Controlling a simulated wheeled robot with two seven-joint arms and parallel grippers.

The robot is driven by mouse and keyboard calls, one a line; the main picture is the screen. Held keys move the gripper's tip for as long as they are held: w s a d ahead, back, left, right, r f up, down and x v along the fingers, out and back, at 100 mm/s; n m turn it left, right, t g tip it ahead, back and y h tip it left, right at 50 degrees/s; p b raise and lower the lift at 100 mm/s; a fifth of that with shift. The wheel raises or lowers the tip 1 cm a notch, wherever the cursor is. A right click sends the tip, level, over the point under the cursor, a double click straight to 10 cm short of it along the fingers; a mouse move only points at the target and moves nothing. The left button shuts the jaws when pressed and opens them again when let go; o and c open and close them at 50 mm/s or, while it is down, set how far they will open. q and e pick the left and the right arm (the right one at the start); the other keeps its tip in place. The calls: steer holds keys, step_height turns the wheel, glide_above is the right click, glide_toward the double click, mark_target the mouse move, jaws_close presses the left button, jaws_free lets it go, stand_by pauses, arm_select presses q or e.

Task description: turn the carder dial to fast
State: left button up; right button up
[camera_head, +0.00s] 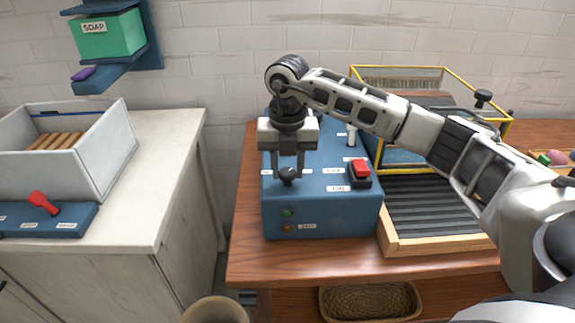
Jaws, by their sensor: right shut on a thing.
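The carder control box (322,218) is blue and stands on the wooden table, with small white labels on its top and front. A black dial knob (289,176) sits on its top, near the left edge. My right gripper (288,172) points down over the box, shut on the dial knob. The fingers partly hide the knob, and I cannot read which setting it points at. A red switch (361,169) in a black housing is to the right on the same box. My left gripper is not in view.
A yellow-framed machine (440,70) stands behind, and a ribbed tray (433,208) lies right of the box. A grey counter (165,150) at the left holds a white bin (110,160) and a red-lever panel (75,222). A wicker basket (370,302) is below the table edge.

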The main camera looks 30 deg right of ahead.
mark_target(287, 171)
steer(key=shift+r, duration=0.1)
steer(key=o, duration=1)
step_height(287, 171, up, 16)
steer(key=p, duration=0.1)
